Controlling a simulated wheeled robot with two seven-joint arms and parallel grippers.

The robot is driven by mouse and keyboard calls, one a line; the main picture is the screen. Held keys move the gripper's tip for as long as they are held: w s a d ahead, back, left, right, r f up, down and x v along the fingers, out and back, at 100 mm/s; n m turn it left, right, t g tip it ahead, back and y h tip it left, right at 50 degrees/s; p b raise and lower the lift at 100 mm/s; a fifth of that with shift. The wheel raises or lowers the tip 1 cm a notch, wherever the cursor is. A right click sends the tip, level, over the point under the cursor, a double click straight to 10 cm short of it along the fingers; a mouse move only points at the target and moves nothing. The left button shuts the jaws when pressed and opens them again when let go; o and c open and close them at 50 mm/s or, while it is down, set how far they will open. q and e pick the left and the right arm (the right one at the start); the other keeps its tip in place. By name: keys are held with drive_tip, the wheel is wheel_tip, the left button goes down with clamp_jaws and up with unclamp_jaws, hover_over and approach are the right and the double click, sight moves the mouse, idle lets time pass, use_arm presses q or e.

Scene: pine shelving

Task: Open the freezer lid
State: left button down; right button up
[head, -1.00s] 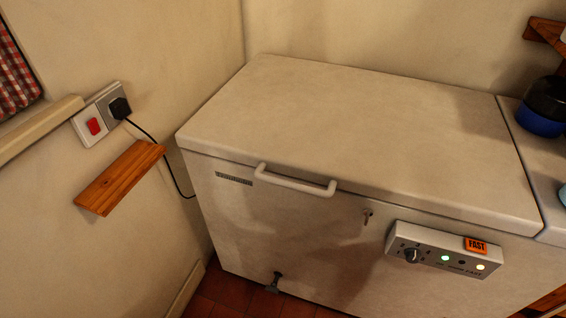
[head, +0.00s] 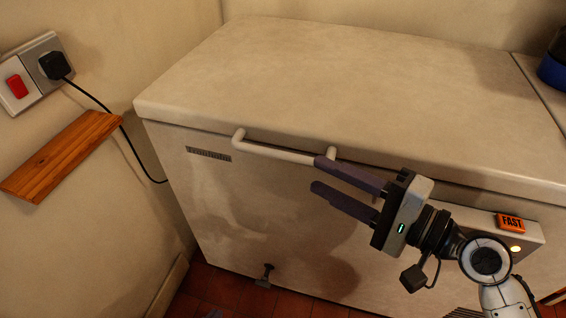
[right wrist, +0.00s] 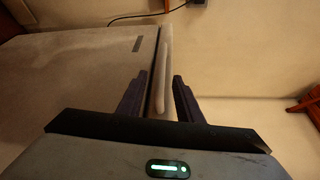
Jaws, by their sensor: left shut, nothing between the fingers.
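The white chest freezer's lid (head: 350,85) lies flat and closed in the head view. Its white bar handle (head: 275,154) sits along the front edge. My right gripper (head: 320,177) comes in from the right, open. Its upper finger overlaps the right end of the handle and its lower finger is in front of the freezer's face. In the right wrist view the handle (right wrist: 161,75) shows between the parted fingers (right wrist: 160,90); contact cannot be told.
A wooden wall shelf (head: 62,155) and a socket with a black plug (head: 54,65) are at the left; the cable runs behind the freezer. A control panel with an orange FAST label (head: 511,223) is at the right. A blue-black object (head: 553,65) stands at the right edge. The lid top is clear.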

sight(295, 161)
drive_tip(key=x, duration=1)
drive_tip(key=shift+w+r+p, duration=0.15)
drive_tip(key=shift+p, duration=0.15)
clamp_jaws()
